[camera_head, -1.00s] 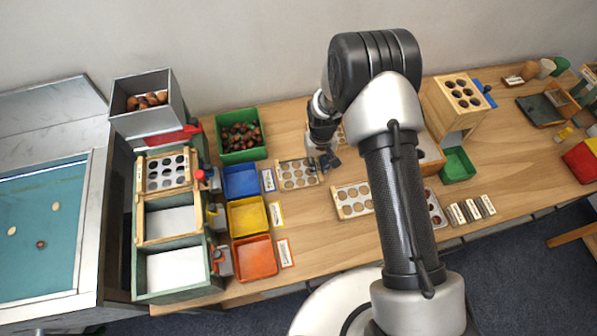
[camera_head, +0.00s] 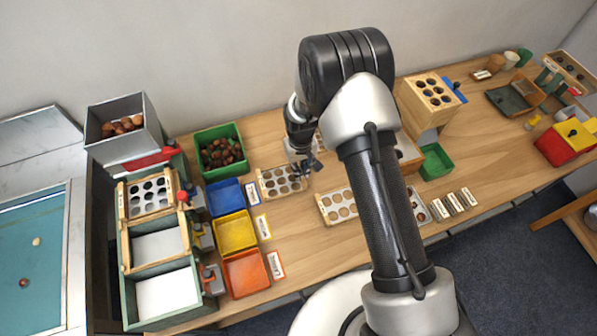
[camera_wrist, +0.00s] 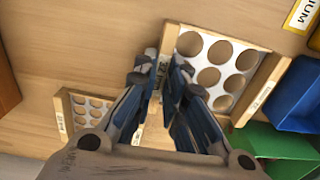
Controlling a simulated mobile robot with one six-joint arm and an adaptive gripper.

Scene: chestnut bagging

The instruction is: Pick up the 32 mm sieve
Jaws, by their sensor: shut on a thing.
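A wooden-framed sieve (camera_head: 282,180) with round holes lies on the table, right of the blue tray. My gripper (camera_head: 309,164) is at its right end. In the wrist view, my gripper (camera_wrist: 168,75) is shut on the end bar of this sieve (camera_wrist: 205,48), which has large holes in a pale plate. A small label on that bar is partly hidden by the fingers and I cannot read it surely. The sieve looks flat; I cannot tell whether it is lifted. A second sieve (camera_wrist: 92,103) with smaller holes lies beside it, partly hidden by a finger.
Blue (camera_head: 225,197), yellow (camera_head: 236,232) and orange (camera_head: 246,274) trays stand left of the sieve. A green bin of chestnuts (camera_head: 207,134) is behind them. Another sieve (camera_head: 325,210) lies to the front right, partly behind my arm. Bare table lies between it and the trays.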

